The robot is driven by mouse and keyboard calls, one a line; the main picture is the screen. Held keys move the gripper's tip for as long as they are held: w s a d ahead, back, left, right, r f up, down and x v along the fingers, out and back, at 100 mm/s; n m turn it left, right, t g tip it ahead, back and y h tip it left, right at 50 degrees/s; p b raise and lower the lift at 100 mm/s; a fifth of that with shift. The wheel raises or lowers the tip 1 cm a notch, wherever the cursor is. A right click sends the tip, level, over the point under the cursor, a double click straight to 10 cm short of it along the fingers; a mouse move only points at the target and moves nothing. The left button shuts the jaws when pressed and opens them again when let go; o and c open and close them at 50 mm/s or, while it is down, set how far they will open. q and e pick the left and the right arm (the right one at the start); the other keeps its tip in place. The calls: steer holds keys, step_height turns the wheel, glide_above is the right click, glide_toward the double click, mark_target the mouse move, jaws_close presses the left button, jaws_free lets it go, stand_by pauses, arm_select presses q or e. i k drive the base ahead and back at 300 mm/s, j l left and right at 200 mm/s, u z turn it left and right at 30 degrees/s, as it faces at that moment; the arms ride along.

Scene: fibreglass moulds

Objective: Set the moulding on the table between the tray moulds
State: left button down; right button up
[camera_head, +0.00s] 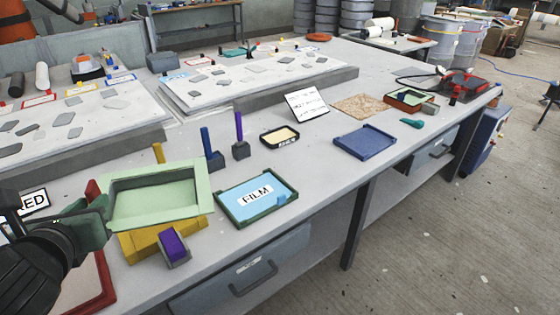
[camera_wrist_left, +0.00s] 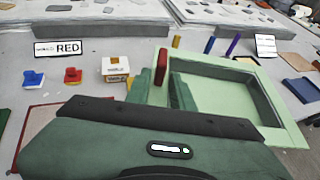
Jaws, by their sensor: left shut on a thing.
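The moulding is a pale green, shallow rectangular tray with a wide rim (camera_head: 158,203). My left gripper (camera_head: 98,217) is shut on its left edge and holds it above the near left part of the table (camera_head: 330,195). The moulding also fills the right of the left wrist view (camera_wrist_left: 232,90), beside the gripper fingers (camera_wrist_left: 172,92). A yellow block-like piece (camera_head: 143,247) shows below it, partly hidden. I cannot tell for sure which things are the tray moulds. A dark green tray (camera_head: 234,221) with a FILM label lies to its right. My right gripper is not in view.
A purple block in a grey holder (camera_head: 174,247) stands close below the moulding. Blue (camera_head: 206,142) and purple (camera_head: 239,126) posts stand upright behind the FILM tray. A blue tray (camera_head: 365,142) lies farther right. A red-edged panel (camera_head: 105,285) lies at front left.

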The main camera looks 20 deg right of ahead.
mark_target(317, 167)
steer(key=i+l+z, duration=0.15)
steer(key=z, duration=0.2)
steer(key=i+z, duration=0.15)
steer(key=z, duration=0.25)
steer(key=i+l+z, duration=0.1)
steer(key=z, duration=0.25)
steer(key=i, duration=0.2)
